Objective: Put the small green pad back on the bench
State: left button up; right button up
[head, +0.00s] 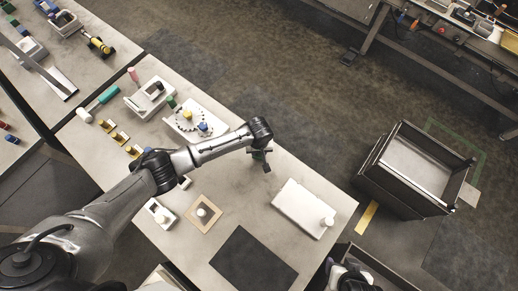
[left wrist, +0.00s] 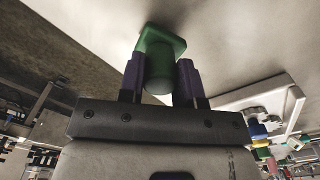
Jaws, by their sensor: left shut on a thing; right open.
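My left gripper (head: 262,160) is at the end of the arm reaching over the bench (head: 235,185). In the left wrist view its two purple fingers are shut on the small green pad (left wrist: 160,55), which has a square plate at its far end and a rounded grip between the fingers. The plate faces the pale bench top; I cannot tell whether it touches. In the head view the pad is mostly hidden by the gripper. My right gripper (head: 350,273) is open at the bottom edge, off the bench's near corner.
A white board with a white cylinder (head: 303,207), a dark mat (head: 253,262) and a tan square (head: 204,214) lie on the bench. A white tray (head: 196,118) with coloured knobs stands further back. A dark bin (head: 413,168) stands on the floor at right. Bench around the left gripper is clear.

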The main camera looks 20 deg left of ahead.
pick_arm(q)
jog(key=shift+f+b, duration=0.3)
jog(key=shift+f, duration=0.25)
dwell(0.4)
jog(key=o, duration=1)
jog(key=shift+c, duration=0.2)
